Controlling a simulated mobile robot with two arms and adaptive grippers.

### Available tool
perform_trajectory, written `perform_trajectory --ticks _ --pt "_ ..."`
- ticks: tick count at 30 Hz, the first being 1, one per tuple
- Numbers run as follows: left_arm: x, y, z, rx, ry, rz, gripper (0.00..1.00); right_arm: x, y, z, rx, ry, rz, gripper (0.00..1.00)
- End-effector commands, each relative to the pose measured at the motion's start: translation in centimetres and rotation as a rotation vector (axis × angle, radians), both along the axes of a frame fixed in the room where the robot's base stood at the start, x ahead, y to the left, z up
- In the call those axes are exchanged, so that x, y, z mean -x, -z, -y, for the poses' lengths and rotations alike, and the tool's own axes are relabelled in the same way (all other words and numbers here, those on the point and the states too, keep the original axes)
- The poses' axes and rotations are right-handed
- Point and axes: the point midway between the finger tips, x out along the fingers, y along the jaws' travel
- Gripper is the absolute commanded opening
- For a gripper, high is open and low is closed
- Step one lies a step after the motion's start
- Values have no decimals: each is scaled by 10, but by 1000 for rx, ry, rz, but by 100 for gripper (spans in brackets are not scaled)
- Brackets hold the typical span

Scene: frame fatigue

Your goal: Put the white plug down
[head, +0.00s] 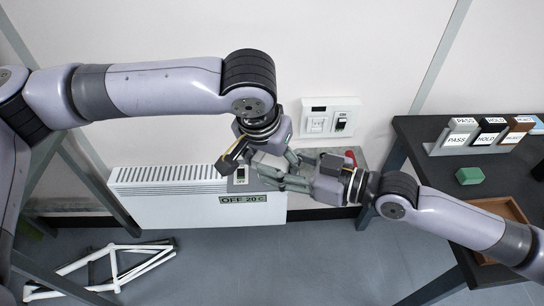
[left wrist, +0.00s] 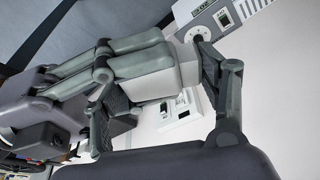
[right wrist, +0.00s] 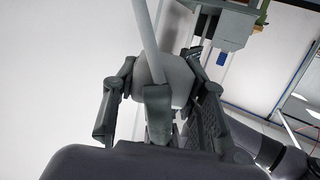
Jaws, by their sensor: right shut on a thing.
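The white plug (left wrist: 150,82) is held in the air by my right gripper (head: 288,174), in front of the wall. In the head view the plug (head: 267,160) is mostly hidden between both grippers. The right wrist view shows the plug (right wrist: 176,78) between the right fingers, with a pale cable (right wrist: 146,30) rising beside it. My left gripper (head: 262,160) is right at the plug, its fingers apart on either side of it in the left wrist view. Whether they touch it is hard to tell.
A white wall panel (head: 330,107) with a socket and switch is above the grippers. A white heater (head: 165,203) labelled OFF 20 C stands below. A dark table (head: 425,155) with signs and a green block (head: 469,176) is right. A white bike frame (head: 115,265) lies lower left.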

Motion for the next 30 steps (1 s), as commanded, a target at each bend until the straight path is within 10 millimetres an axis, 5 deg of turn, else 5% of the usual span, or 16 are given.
perform_trajectory --ticks 12,13,23,30 --pt "2 0 2 6 5 -2 36 0 -1 -1 -3 -1 3 6" --pt "2 -1 2 6 5 -2 36 0 -1 -1 -4 -1 2 41" --pt "1 0 1 4 2 -1 36 0 -1 0 -2 0 1 63" --pt "0 0 1 3 2 0 36 0 0 0 -1 0 0 63"
